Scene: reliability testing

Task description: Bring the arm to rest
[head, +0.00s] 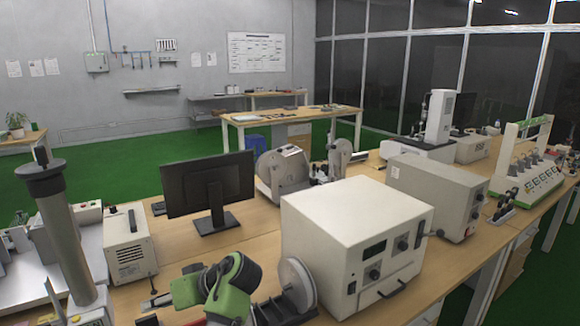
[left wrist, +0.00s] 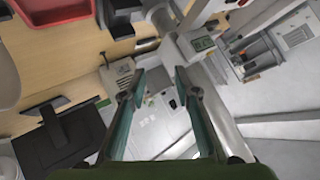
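My left gripper (head: 150,307) shows at the bottom of the head view, left of centre, with a green and black wrist behind it. Its fingers point to the left. In the left wrist view the gripper (left wrist: 158,78) has two teal fingers, spread apart with nothing between them. Beyond them lie a white surface and small devices. Whether the fingers touch anything cannot be told, but no contact shows. My right gripper is in neither view.
A grey column (head: 66,235) stands at the left. A beige box (head: 128,243) and a black monitor (head: 208,184) stand behind the gripper. A large cream instrument (head: 350,235) is to the right. Green floor (head: 120,175) lies beyond the bench. A red tray (left wrist: 55,12) shows in the wrist view.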

